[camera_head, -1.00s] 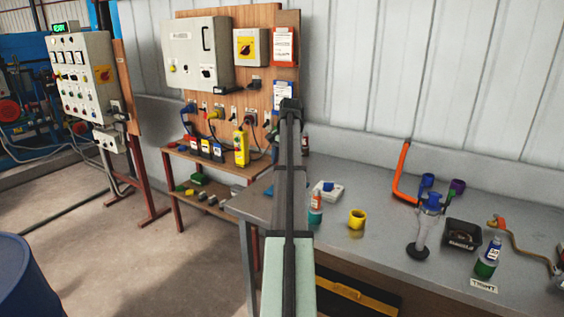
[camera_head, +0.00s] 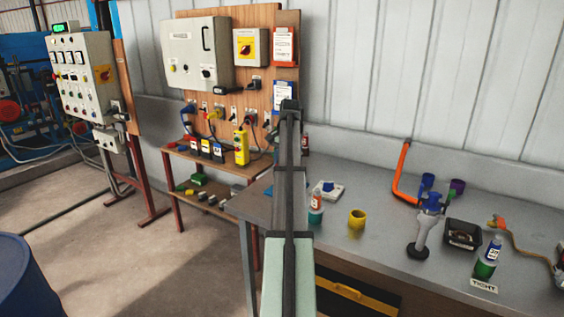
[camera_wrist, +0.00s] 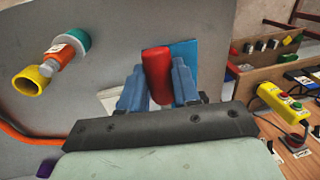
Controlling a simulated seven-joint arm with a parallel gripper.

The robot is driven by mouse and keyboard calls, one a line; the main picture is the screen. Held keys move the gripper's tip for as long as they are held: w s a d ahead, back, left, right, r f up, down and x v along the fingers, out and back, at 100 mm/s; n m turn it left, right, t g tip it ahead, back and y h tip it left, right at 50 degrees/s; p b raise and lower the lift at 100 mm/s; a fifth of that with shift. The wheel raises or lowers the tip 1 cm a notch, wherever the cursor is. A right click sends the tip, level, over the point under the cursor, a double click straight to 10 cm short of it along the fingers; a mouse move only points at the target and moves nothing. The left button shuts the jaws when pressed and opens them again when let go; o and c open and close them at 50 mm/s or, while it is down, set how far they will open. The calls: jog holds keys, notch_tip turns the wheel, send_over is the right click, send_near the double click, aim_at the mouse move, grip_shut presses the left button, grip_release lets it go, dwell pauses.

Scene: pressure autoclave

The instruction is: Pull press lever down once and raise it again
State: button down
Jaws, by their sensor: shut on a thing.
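In the wrist view a red rounded handle (camera_wrist: 157,75) stands between the two blue fingers of my gripper (camera_wrist: 158,88). The fingers are shut on it, one on each side. It looks like the grip of the press lever, but the rest of the lever and the press are hidden. In the head view my own arm covers the gripper and the place where it holds, so the lever's height cannot be told there. A blue flat patch (camera_wrist: 185,52) lies behind the handle in the wrist view.
The grey bench (camera_head: 380,255) holds an orange-labelled bottle (camera_head: 316,207), a yellow cup (camera_head: 357,219), a white box (camera_head: 329,191), an orange bent pipe (camera_head: 401,172), a black tray (camera_head: 462,235) and a green bottle (camera_head: 487,258). A yellow control box (camera_head: 241,147) is left of my arm.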

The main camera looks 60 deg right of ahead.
jog(key=shift+d+r+y, duration=0.3)
jog(key=shift+r, duration=0.25)
jog(key=shift+d+r+y, duration=0.1)
jog(key=shift+r+y, duration=0.4)
jog(key=shift+r, duration=0.15)
jog(key=c, duration=0.8)
grip_release()
jog(key=shift+r, duration=0.1)
jog(key=a+v, duration=0.1)
jog(key=v, duration=0.6)
jog(key=shift+d, duration=0.45)
jog(key=shift+r, duration=0.15)
